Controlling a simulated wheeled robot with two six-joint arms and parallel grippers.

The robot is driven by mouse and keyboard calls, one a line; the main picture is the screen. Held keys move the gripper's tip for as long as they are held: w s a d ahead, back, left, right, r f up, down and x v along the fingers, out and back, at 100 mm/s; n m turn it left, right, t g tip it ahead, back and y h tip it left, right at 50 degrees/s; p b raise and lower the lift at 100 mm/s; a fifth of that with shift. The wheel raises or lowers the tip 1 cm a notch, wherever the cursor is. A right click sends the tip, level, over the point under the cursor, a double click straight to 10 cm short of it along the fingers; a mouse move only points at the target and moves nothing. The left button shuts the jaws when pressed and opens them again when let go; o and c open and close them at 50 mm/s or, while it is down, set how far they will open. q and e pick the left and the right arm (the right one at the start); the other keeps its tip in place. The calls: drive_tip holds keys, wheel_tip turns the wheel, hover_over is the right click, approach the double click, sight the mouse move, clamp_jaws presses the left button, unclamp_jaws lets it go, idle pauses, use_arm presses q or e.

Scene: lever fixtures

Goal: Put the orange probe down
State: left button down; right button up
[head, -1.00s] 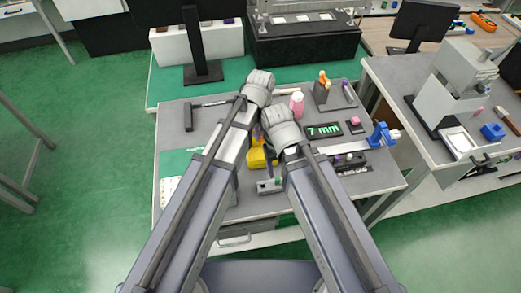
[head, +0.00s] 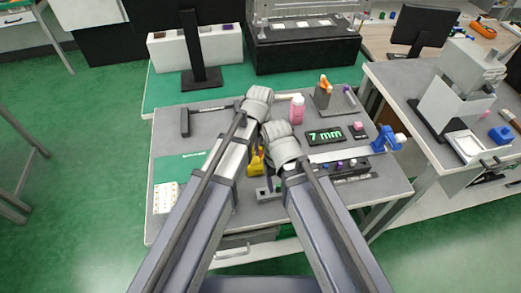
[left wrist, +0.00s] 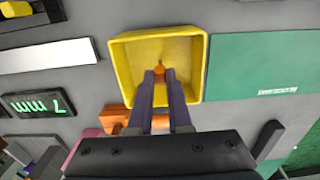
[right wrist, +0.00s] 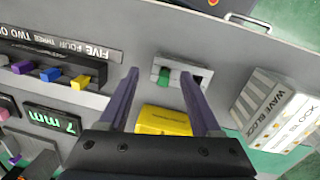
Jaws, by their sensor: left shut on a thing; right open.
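In the head view the arms hide much of the bin (head: 256,163) and the probe. My right gripper (right wrist: 160,75) is open and empty in the right wrist view, in front of a grey fixture with a green knob (right wrist: 163,77) and near the yellow bin (right wrist: 163,119).
A labelled row of coloured knobs (right wrist: 52,73) and the 7 mm display (head: 325,135) stand to the right. A pink bottle (head: 297,108) and a stand with an orange top (head: 322,97) are behind. A white box (right wrist: 272,110) is near the right gripper. The green mat (left wrist: 262,60) is mostly clear.

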sight(260, 152)
use_arm(q)
drive_tip(key=shift+f, duration=0.2)
use_arm(e)
drive_tip(key=shift+f, duration=0.2)
use_arm(q)
drive_tip(key=c, duration=0.8)
unclamp_jaws()
drive_tip(key=shift+c, duration=0.2)
drive_tip(key=shift+r, duration=0.1)
use_arm(e)
drive_tip(key=shift+r, duration=0.1)
use_arm(q)
wheel_tip(260, 152, up, 12)
drive_tip(key=p, duration=1.2)
drive_tip(key=shift+r, duration=0.15)
use_arm(e)
wheel_tip(260, 152, up, 12)
drive_tip(key=shift+r, duration=0.15)
use_arm(q)
drive_tip(key=s+a+m, duration=0.1)
drive_tip(key=s+a, duration=0.3)
drive_tip(key=a, duration=0.5)
drive_tip(key=s+a+m, duration=0.1)
drive_tip(key=s+a, duration=0.3)
drive_tip(key=a, duration=0.4)
drive_tip(key=s+d+m+y, duration=0.1)
drive_tip(key=s+d+m, duration=0.3)
drive_tip(key=d, duration=0.7)
drive_tip(key=shift+s, duration=0.5)
